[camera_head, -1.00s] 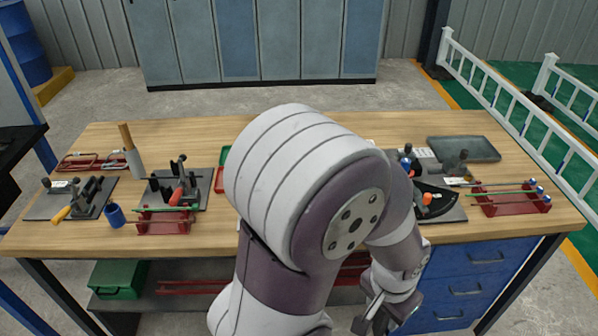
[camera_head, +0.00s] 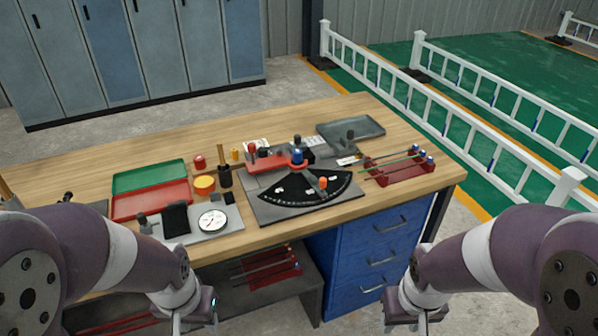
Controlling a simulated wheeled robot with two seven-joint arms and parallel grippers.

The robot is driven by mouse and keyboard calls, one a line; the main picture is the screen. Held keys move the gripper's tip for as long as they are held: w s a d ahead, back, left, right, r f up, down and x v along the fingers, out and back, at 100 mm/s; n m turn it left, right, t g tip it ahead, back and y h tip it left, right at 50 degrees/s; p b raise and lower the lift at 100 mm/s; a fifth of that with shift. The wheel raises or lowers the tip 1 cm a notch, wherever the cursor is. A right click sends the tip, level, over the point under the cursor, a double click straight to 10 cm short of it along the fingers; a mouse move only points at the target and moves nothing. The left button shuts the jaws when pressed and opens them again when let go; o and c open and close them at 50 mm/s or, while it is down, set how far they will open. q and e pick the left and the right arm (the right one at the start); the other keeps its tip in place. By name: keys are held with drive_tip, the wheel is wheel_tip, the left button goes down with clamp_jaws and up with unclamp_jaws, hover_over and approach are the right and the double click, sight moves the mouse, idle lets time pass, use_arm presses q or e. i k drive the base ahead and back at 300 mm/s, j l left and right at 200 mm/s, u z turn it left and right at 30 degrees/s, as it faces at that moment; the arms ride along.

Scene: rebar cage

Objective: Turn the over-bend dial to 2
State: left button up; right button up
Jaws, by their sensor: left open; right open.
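A black fan-shaped scale plate (camera_head: 290,190) with white marks along its curved edge lies on a grey base plate toward the right of the bench. An orange knob (camera_head: 323,183) stands on it, and a blue knob (camera_head: 297,157) stands behind it near a red bar (camera_head: 268,162). A round white-faced gauge (camera_head: 212,220) lies on a plate to the left. I cannot tell which one is the over-bend dial, and no number is legible. My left gripper (camera_head: 193,322) is open and empty in front of the bench. My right gripper (camera_head: 418,320) is open and empty in front of the blue drawers.
Green (camera_head: 150,176) and red trays (camera_head: 152,200) lie left of the scale. A yellow-lidded pot (camera_head: 204,184) and a dark holder (camera_head: 225,176) stand between. A red rack of rods (camera_head: 400,170) is at the right; a grey tray (camera_head: 350,130) is behind. The blue drawers (camera_head: 375,250) stand under the bench.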

sight(263, 151)
drive_tip(key=i+j+z, duration=0.15)
drive_tip(key=i+j, duration=0.15)
drive_tip(key=i, duration=0.3)
drive_tip(key=i+j+z, duration=0.15)
drive_tip(key=i+j, duration=0.2)
drive_tip(key=i, duration=0.2)
